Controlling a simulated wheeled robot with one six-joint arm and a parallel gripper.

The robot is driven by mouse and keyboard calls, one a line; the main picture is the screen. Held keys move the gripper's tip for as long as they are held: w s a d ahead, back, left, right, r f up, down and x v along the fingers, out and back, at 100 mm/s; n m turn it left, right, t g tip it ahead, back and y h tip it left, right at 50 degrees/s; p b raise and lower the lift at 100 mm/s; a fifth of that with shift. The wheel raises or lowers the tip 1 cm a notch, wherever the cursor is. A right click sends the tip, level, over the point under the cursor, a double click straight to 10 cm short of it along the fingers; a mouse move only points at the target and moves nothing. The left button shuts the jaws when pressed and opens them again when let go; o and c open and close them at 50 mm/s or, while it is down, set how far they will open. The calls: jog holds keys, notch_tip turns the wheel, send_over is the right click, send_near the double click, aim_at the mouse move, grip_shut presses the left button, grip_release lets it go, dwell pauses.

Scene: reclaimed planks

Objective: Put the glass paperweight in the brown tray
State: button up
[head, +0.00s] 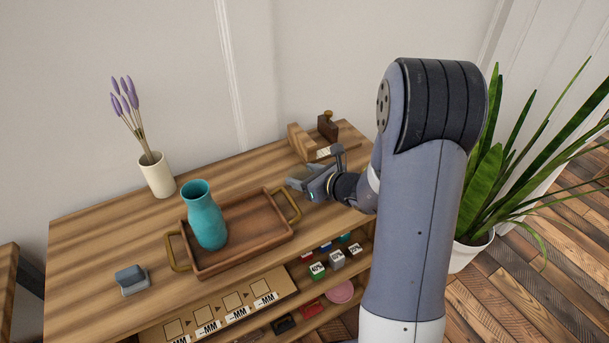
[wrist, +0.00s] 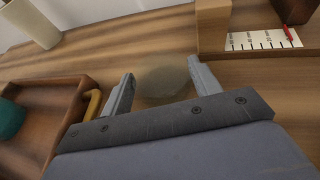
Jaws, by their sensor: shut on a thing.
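The glass paperweight (wrist: 162,82) is a clear, rounded lump between my fingers in the wrist view; it blends with the wood behind it. My gripper (wrist: 155,88) is shut on it. In the head view my gripper (head: 299,184) is just right of the tray, near its right handle, and the paperweight cannot be made out clearly there. The brown tray (head: 272,240) is wooden with brass handles and stands in the middle of the tabletop. A teal vase (head: 206,218) stands inside the tray's left part; the right part is bare.
A cream vase with lavender (head: 157,176) stands back left. A blue-grey block on a pale base (head: 132,280) lies front left. A wooden stand with a scale (head: 312,143) is at the back right, behind my gripper. Shelves below the top hold small items.

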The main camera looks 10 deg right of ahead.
jog(key=o, duration=1.1)
jog(key=shift+f, duration=0.1)
